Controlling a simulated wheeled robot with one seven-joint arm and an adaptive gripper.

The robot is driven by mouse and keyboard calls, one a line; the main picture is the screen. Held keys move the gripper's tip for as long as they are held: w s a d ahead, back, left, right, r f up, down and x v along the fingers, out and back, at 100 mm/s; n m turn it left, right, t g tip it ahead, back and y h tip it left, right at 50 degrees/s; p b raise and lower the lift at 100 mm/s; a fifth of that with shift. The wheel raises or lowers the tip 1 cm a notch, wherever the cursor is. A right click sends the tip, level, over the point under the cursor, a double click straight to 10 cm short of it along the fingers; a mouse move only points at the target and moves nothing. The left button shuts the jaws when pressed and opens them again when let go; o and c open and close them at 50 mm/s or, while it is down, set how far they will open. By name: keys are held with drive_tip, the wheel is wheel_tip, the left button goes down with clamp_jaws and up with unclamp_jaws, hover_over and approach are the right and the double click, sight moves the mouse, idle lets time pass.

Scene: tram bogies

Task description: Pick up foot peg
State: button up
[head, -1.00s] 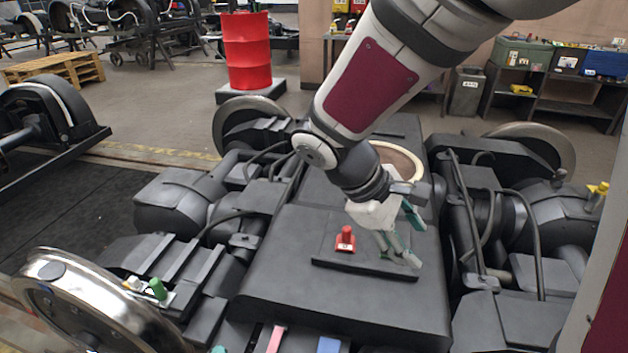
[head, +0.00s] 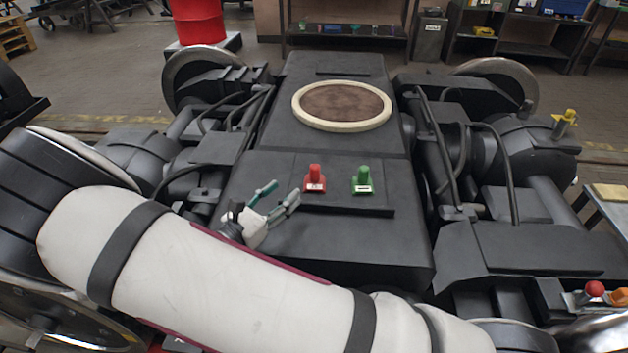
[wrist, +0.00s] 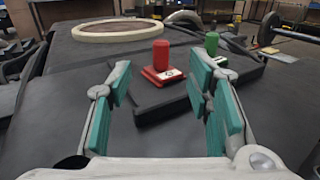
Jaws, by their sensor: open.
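A red peg (head: 314,180) on a square labelled base stands upright on the black ledge of the middle bogie frame. A similar green peg (head: 362,181) stands just right of it. The labels are too small to read, so I cannot tell which is the foot peg. My gripper (head: 282,193) is open and empty, left of the red peg and apart from it. In the wrist view, my gripper's green-padded fingers (wrist: 160,105) are spread, with the red peg (wrist: 161,58) ahead between them. The green peg (wrist: 211,44) is farther off, partly behind the right finger.
A round cream-rimmed ring (head: 342,106) lies behind the pegs. Cables and dark bogie parts flank the frame on both sides. A yellow peg (head: 566,118) stands on the right side. A red-knobbed piece (head: 594,288) is at the lower right.

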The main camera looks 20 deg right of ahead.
sight(311, 169)
drive_tip(key=b+x, duration=0.2)
drive_tip(key=x, duration=1.1)
drive_tip(key=shift+w+d+f, duration=0.1)
drive_tip(key=shift+d+f, duration=0.1)
clamp_jaws()
